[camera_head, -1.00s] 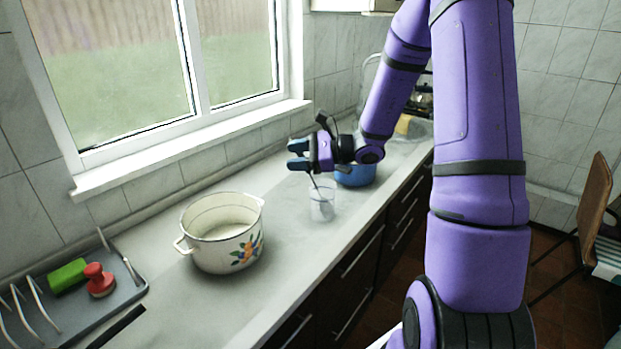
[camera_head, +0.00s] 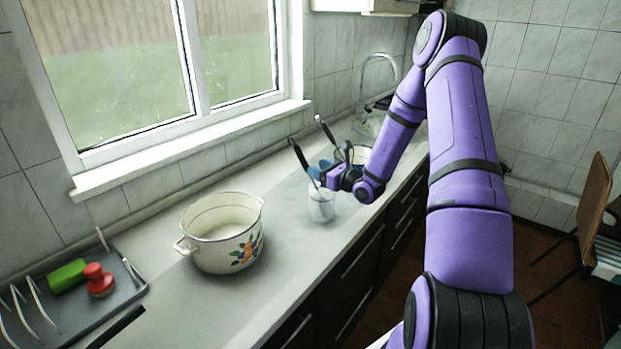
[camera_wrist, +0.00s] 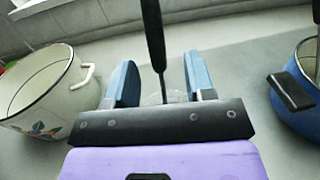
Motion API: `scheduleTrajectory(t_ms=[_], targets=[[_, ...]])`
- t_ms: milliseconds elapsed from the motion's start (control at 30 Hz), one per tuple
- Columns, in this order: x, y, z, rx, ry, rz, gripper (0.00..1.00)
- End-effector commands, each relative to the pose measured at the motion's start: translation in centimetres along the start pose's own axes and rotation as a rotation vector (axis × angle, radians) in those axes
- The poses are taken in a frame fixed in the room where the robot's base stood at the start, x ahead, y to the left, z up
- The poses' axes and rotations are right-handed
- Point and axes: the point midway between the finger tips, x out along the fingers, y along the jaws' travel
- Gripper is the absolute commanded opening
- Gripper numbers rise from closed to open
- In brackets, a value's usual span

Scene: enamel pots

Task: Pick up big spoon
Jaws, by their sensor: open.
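A utensil with a long black handle (camera_head: 299,155), which I take for the big spoon, stands tilted in a clear glass (camera_head: 321,205) on the counter. Its lower end is in the glass and hard to make out. In the wrist view its black handle (camera_wrist: 153,35) and thin stem pass between the two blue fingers of my gripper (camera_wrist: 160,68). The fingers are apart on either side, with gaps to the stem. In the head view my gripper (camera_head: 319,171) is just above the glass.
A blue pot (camera_wrist: 305,110) stands right of my gripper in the wrist view, with another black handle (camera_wrist: 290,92) over its rim. A cream flowered pot (camera_head: 222,246) is at left. A grey rack (camera_head: 82,311) holds a green sponge (camera_head: 67,275) and a red object (camera_head: 98,281).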

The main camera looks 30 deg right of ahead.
Motion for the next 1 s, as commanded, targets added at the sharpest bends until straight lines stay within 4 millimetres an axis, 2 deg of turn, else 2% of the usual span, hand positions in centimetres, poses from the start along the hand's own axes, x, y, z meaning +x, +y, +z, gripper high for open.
scheduleTrajectory(t_ms=[267, 533, 800, 1000], targets=[[2.0, 0.2, 0.0, 0.000, 0.000, 0.000, 0.49], [5.6, 0.5, 0.0, -0.001, -0.001, 0.001, 0.49], [6.0, 0.4, 0.0, 0.000, 0.000, 0.000, 0.49], [6.0, 0.4, 0.0, 0.000, 0.000, 0.000, 0.03]])
